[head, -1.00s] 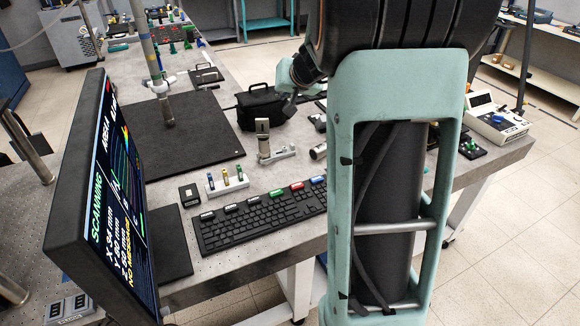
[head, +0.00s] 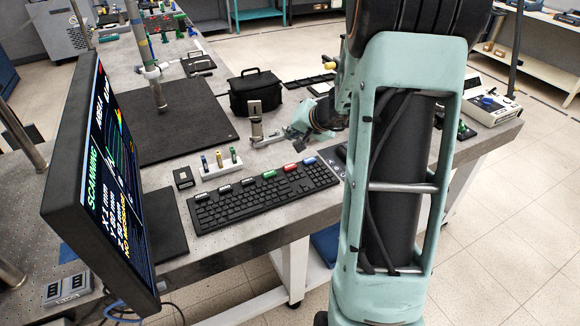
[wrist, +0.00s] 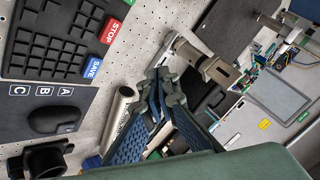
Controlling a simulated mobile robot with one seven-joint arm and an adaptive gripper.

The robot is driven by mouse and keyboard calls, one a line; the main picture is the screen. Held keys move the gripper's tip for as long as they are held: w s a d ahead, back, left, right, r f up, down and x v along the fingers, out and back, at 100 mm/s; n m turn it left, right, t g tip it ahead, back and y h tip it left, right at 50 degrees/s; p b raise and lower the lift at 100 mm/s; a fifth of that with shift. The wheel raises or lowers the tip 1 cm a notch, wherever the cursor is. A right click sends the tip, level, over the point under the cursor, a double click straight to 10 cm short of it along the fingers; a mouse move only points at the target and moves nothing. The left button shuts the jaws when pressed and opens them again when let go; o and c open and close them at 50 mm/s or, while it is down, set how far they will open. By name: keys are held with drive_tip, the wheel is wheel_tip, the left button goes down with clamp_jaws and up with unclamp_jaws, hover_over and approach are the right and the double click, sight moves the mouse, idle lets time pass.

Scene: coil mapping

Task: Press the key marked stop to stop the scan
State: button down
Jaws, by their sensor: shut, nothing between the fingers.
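The black keyboard (head: 262,200) lies on the perforated table, with coloured keys along its far edge. The red key marked STOP (wrist: 109,31) is on it in the wrist view, between a green key (wrist: 130,2) and the blue SAVE key (wrist: 93,68). In the head view the red key (head: 290,167) is small and its mark is unreadable. My gripper (head: 291,132) is above the table, beyond the keyboard's right part and apart from the red key. In the wrist view my gripper's fingers (wrist: 161,80) are shut and empty. The monitor (head: 105,190) reads SCANNING.
A block with several small vials (head: 220,166) is behind the keyboard. A black bag (head: 256,92) stands farther back. A black mouse (wrist: 55,119) lies beside the keyboard.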

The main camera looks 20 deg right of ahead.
drive_tip(key=b, duration=0.6)
hover_over(291, 167)
wheel_tip(291, 167, down, 8)
drive_tip(key=shift+r, duration=0.25)
drive_tip(key=shift+f+b, duration=0.65)
drive_tip(key=shift+b, duration=0.1)
drive_tip(key=shift+f, duration=0.15)
idle(0.3)
drive_tip(key=shift+f+b, duration=0.3)
drive_tip(key=shift+b, duration=0.5)
drive_tip(key=shift+f+b, duration=0.4)
drive_tip(key=shift+b, duration=0.3)
idle(0.4)
drive_tip(key=shift+s, duration=0.1)
drive_tip(key=shift+r+p, duration=0.4)
drive_tip(key=shift+r, duration=0.45)
drive_tip(key=shift+r+p, duration=1.6)
drive_tip(key=shift+r, duration=0.9)
